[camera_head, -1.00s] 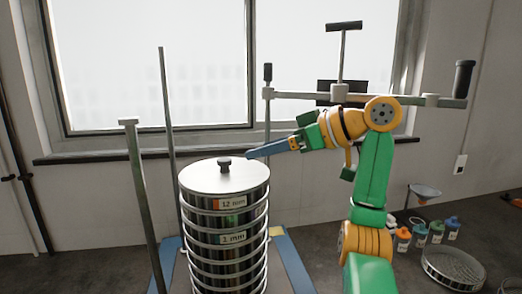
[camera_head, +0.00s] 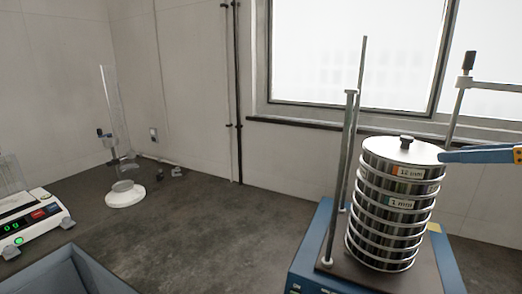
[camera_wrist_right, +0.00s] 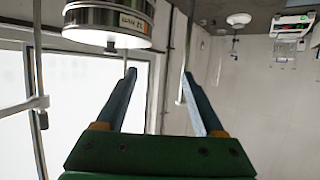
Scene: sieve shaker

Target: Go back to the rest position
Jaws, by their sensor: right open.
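My right gripper (camera_head: 446,156) comes in from the right edge of the head view, its blue fingers beside the lid of the sieve stack (camera_head: 397,205). In the right wrist view the gripper (camera_wrist_right: 158,75) has its two fingers spread apart with nothing between them. The stack stands upright on the blue shaker base (camera_head: 312,250), with a dark knob (camera_head: 406,141) on its lid and labels reading 12 mm and 1 mm. The upper part of the stack also shows in the right wrist view (camera_wrist_right: 95,20). Whether the fingers touch the lid cannot be told. My left gripper is not seen.
A metal rod (camera_head: 348,160) rises at the stack's left. A scale (camera_head: 32,220) and a blue-grey bin (camera_head: 75,275) are at the left. A clear tube on a white round base (camera_head: 125,194) stands near the wall. The middle of the bench is clear.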

